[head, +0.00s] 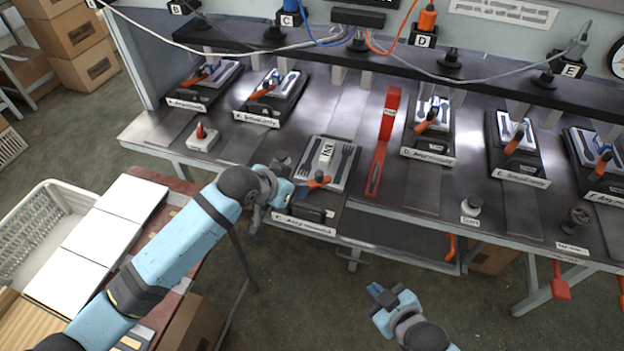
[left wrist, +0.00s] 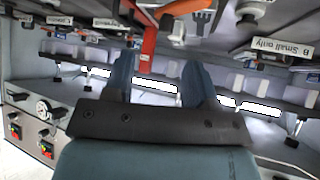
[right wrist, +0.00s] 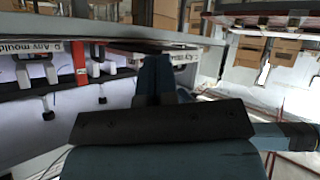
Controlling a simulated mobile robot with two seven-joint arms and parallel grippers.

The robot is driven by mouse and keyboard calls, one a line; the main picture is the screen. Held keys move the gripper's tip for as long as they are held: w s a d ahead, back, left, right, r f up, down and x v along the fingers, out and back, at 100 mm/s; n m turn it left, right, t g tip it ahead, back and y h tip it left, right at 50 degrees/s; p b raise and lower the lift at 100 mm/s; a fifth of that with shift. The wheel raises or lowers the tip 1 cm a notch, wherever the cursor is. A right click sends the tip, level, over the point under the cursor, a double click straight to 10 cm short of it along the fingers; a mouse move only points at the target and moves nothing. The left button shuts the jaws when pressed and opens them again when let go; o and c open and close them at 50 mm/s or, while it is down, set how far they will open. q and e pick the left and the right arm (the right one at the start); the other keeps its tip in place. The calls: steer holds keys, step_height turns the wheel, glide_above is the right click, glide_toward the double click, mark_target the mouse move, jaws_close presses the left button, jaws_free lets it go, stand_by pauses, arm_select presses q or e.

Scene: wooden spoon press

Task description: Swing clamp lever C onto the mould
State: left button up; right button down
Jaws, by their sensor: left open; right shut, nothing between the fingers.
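The mould of the middle station (head: 341,178) is a grey plate with spoon and fork shapes and a white tag on it. Its orange clamp lever (head: 318,182) shows at the mould's front left edge; I cannot tell whether it presses on the mould. My left gripper (head: 294,188) is open, close beside the lever on its left, with no clear grip. In the left wrist view its two fingers (left wrist: 158,75) are spread, and an orange piece, seemingly the lever, shows beyond them at the top. My right gripper (head: 378,292) is shut and empty, well in front of the bench; its fingers meet in the right wrist view (right wrist: 155,70).
Neighbouring stations with orange levers (head: 432,117) stand along the bench. A red upright piece (head: 388,115) stands just right of the middle mould. A small block with a red knob (head: 202,136) lies to its left. White boards (head: 100,237) lie at the lower left. The floor around my right gripper is clear.

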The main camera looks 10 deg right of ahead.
steer(key=w+a+r+n+b, duration=0.3)
steer(key=w+n, duration=0.4)
steer(key=n, duration=0.4)
steer(key=n+t+b, duration=0.3)
steer(key=n+b, duration=0.3)
steer(key=n, duration=1.5)
glide_toward(321, 178)
steer(key=x, duration=0.6)
steer(key=shift+f, duration=0.25)
steer(key=shift+w+a, duration=0.15)
steer(key=shift+w, duration=0.35)
arm_select(q)
steer(key=s+a+f+n+t+y, duration=0.4)
steer(key=s+a+f+n, duration=0.2)
steer(key=s+a+f, duration=1.5)
steer(key=s+f, duration=0.3)
steer(key=f, duration=0.1)
steer(key=shift+n+t, duration=0.3)
steer(key=shift+t, duration=0.1)
